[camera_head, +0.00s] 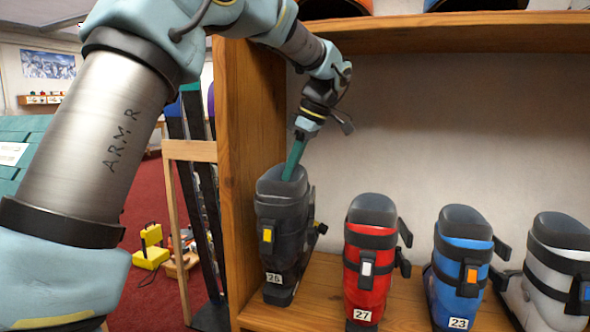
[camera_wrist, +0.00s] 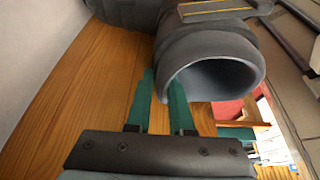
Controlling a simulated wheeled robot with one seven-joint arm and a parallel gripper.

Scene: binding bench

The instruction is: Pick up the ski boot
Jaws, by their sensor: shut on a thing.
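A black ski boot (camera_head: 284,225) with a yellow buckle tab and a label that seems to read 26 stands upright at the left end of the wooden shelf. My gripper (camera_head: 293,160) reaches down from above, its green fingers at the boot's top opening. In the wrist view, the boot's thick grey cuff (camera_wrist: 212,48) shows, and my gripper (camera_wrist: 161,85) has one finger on each side of its rim, shut on it. The boot's sole appears to be at the shelf board; any gap under it cannot be told.
A red boot (camera_head: 369,260), a blue boot (camera_head: 461,265) and a white boot (camera_head: 553,275) stand in a row to the right. The wooden side panel (camera_head: 250,130) is close on the left. An upper shelf (camera_head: 450,33) runs overhead.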

